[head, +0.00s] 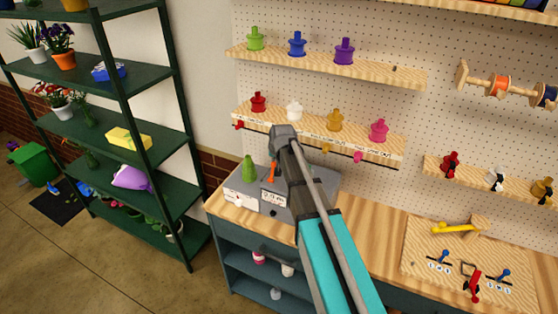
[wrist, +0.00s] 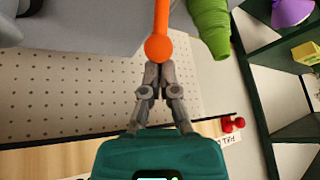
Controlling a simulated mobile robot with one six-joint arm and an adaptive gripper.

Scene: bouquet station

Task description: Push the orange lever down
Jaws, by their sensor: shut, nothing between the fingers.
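The orange lever (head: 271,173) stands up from the grey machine (head: 297,207) on the wooden counter, partly hidden by my arm in the head view. In the wrist view the lever (wrist: 159,47) shows its round knob and a shaft running to the top edge. My gripper (wrist: 160,70) is shut and empty, its fingertips right at the knob. I cannot tell whether they touch it. In the head view my arm hides the gripper.
A green ribbed cone (wrist: 210,28) stands close beside the lever. A shelf with a red spool (head: 258,102) and other coloured spools runs just above the machine. A board with small levers (head: 470,262) lies on the counter at right. A green rack (head: 150,140) stands at left.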

